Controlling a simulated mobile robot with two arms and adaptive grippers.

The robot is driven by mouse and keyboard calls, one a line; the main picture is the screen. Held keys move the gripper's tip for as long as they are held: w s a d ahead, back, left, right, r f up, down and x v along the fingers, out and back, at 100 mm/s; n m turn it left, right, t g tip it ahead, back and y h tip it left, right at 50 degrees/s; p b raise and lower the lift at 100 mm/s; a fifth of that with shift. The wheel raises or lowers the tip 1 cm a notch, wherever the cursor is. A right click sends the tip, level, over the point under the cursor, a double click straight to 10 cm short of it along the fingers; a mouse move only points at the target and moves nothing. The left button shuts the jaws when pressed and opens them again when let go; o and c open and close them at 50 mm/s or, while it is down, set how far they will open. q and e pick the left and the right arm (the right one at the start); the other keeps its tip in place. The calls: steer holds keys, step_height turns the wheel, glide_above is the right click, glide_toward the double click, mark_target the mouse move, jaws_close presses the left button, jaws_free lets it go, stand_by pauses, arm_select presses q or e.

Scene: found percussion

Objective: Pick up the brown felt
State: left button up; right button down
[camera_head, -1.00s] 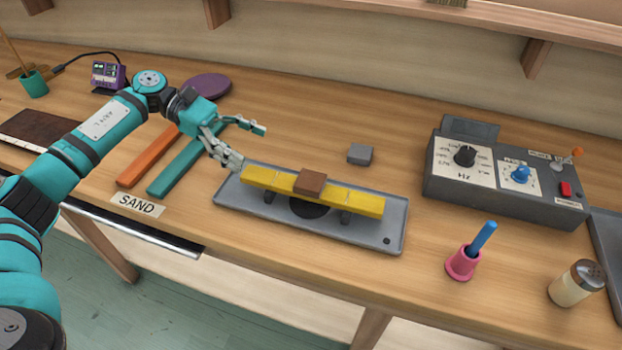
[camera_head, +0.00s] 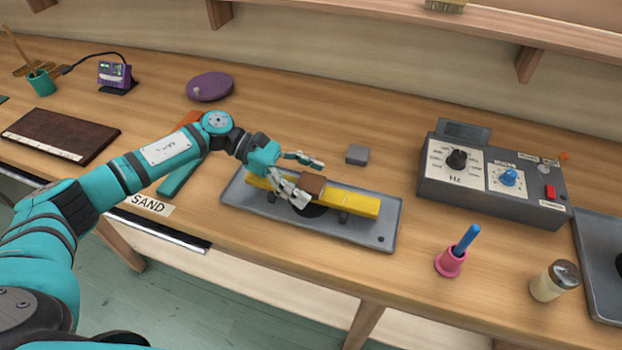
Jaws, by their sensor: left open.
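The brown felt (camera_head: 313,185) is a small brown block lying on top of the yellow bar (camera_head: 350,201), near its middle. The bar rests on supports in a grey tray (camera_head: 386,225). My left gripper (camera_head: 313,181) is open at the felt's left end. One finger is on the near side, over the bar, and the other is farther back. I cannot tell whether either finger touches the felt. The gripper hides part of the bar's left half. My right gripper is not in view.
A small grey block (camera_head: 357,154) lies behind the tray. A grey control box (camera_head: 490,183) with knobs stands at the right. A shelf (camera_head: 400,24) runs along the wall.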

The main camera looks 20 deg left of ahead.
arm_select(q)
steer(key=c, duration=1)
steer(key=shift+o, duration=0.2)
